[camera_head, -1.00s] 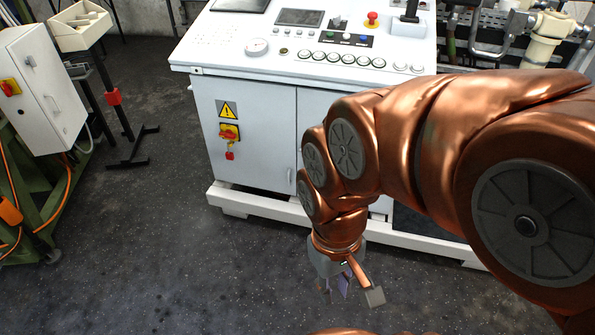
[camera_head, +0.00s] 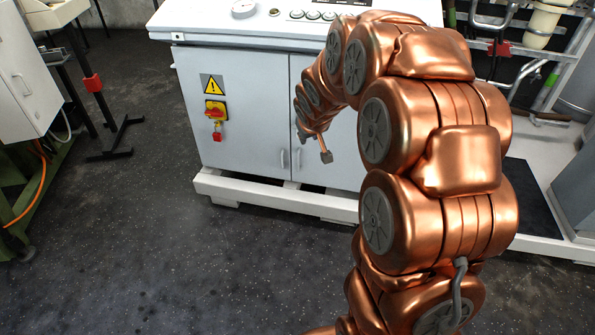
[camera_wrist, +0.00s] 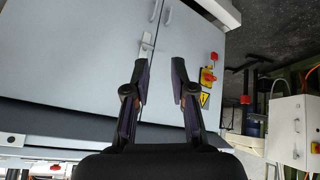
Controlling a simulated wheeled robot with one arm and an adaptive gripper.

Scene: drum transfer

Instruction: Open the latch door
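The white cabinet's two doors stand shut, with the left door (camera_head: 245,125) plain in the head view. The doors also fill much of the wrist view, which is turned over; one door panel (camera_wrist: 75,50) lies left of the seam there. A small metal latch (camera_wrist: 146,44) sits at the seam, near two bar handles. One handle (camera_head: 283,160) shows in the head view, where my arm hides the latch area. My gripper (camera_wrist: 160,80) is open and empty in front of the doors, its left fingertip just below the latch in the picture. I cannot tell whether they touch.
A yellow-and-red switch (camera_head: 216,112) with a red lock hangs on the left door under a warning sign (camera_head: 212,85). A pale base rail (camera_head: 270,195) runs along the cabinet's foot. A grey-white box (camera_head: 25,75) stands at left. Floor in front is clear.

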